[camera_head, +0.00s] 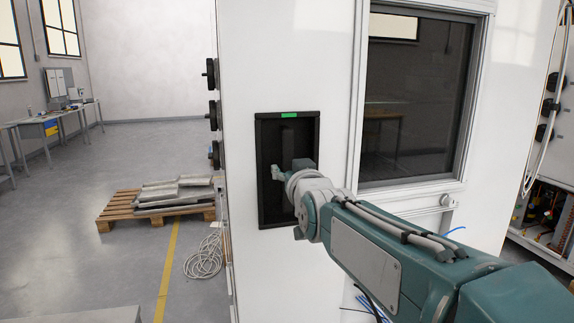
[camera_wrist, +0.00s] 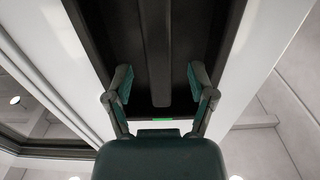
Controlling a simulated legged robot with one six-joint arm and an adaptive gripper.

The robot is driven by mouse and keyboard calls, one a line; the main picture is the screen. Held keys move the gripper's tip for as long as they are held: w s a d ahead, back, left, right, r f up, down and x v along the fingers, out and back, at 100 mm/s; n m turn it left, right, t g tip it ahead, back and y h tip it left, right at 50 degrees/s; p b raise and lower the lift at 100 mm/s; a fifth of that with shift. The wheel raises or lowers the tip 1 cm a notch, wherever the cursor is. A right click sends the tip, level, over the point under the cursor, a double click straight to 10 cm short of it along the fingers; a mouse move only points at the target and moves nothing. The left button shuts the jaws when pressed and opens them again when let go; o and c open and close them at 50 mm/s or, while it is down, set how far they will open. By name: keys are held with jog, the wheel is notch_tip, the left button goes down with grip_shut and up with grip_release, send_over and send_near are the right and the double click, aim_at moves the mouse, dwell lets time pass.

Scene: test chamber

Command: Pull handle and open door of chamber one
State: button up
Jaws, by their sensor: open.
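A dark recessed handle panel (camera_head: 264,195) with a green strip along its top is set in the white chamber wall (camera_head: 262,60). It also fills the upper middle of the wrist view. A long dark handle bar (camera_wrist: 156,45) runs down its middle there. My gripper (camera_head: 288,172) is in front of the panel's middle and hides part of it. In the wrist view my gripper (camera_wrist: 160,80) is open, with one finger on each side of the bar's line. No contact with the bar shows, and its depth to the bar is hard to tell.
A framed dark window (camera_head: 415,110) is right of the panel. Dark knobs (camera_head: 213,115) stick out at the chamber's left edge. A wooden pallet (camera_head: 155,212) with grey slabs and a coiled cable (camera_head: 205,255) lie on the floor left. Open floor lies further left.

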aim_at(289, 166)
jog(key=shift+x, duration=1.65)
grip_shut()
